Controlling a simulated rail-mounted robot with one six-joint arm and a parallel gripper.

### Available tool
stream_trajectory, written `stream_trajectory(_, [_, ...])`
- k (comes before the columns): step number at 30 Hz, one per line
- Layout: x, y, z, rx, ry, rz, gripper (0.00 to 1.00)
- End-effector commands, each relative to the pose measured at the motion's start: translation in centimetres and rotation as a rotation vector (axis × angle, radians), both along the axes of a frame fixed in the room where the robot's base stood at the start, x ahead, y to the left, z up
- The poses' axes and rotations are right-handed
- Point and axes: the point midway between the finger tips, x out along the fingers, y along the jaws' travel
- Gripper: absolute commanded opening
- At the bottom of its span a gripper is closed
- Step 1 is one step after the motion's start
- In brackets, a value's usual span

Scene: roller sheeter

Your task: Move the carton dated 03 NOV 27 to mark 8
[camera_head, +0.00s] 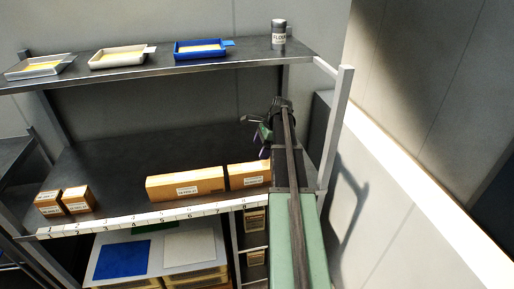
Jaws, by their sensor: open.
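Several cartons with white date labels stand along the front of the middle shelf; the dates are too small to read, so I cannot tell which says 03 NOV 27. Two small cartons, one at the far left (48,209) and one beside it (80,207), stand at the left end. A long carton (158,192) stands right of centre, and a shorter carton (237,184) stands just right of it, by my arm. The numbered strip (110,223) runs along the shelf's front edge; mark 8 appears near its right end, below the shorter carton. My gripper (259,133) is open and empty, above the shelf's right rear.
The upper shelf (150,69) holds two white trays (118,57) (35,68), a blue tray (203,58) and a flour tin (279,38). A post (337,130) and wall stand close at right. The shelf between the small and long cartons is clear.

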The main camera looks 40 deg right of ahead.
Motion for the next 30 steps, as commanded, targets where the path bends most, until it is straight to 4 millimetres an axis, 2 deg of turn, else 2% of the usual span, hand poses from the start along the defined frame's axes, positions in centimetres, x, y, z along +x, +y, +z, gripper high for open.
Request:
stream_trajectory(5, [0.0, 0.1, -0.2, 0.0, 0.0, 0.003, 0.89])
stream_trajectory(7, [0.1, 1.6, -0.3, -0.013, -0.006, 0.048, 0.89])
stream_trajectory(8, [0.2, 3.0, -0.3, -0.026, -0.011, 0.093, 0.89])
stream_trajectory(11, [0.0, 11.2, -0.7, -0.104, -0.048, 0.388, 0.89])
stream_trajectory(12, [-0.5, 15.7, -0.8, -0.147, -0.069, 0.563, 0.89])
stream_trajectory(13, [-1.2, 19.2, -1.0, -0.18, -0.088, 0.711, 0.89])
stream_trajectory(14, [-2.1, 22.6, -1.1, -0.215, -0.108, 0.866, 0.89])
stream_trajectory(15, [-3.7, 26.8, -1.2, -0.259, -0.133, 1.078, 0.89])
stream_trajectory(18, [-8.1, 35.2, -1.4, -0.347, -0.19, 1.577, 0.89])
stream_trajectory(19, [-9.3, 36.9, -1.5, -0.363, -0.204, 1.7, 0.89])
stream_trajectory(21, [-11.2, 39.4, -1.5, -0.393, -0.224, 1.91, 0.89])
stream_trajectory(23, [-12.0, 40.4, -1.5, -0.405, -0.233, 2.01, 0.89])
stream_trajectory(30, [-11.8, 40.7, -1.5, -0.408, -0.238, 2.051, 0.89])
